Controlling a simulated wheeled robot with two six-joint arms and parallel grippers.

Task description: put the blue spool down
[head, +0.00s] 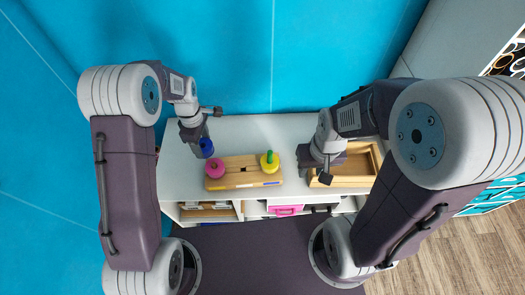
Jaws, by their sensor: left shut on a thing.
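The blue spool (206,147) is a small dark blue cylinder in the head view, left of centre. My left gripper (203,138) is shut on it, just behind the left end of the wooden block. I cannot tell the gap between the spool and the white top.
The wooden tray (372,159) looks empty where it shows, but my right arm hides part of it. The white cabinet top (255,128) is clear behind the block. Open shelves with a pink box (286,210) are below its front edge.

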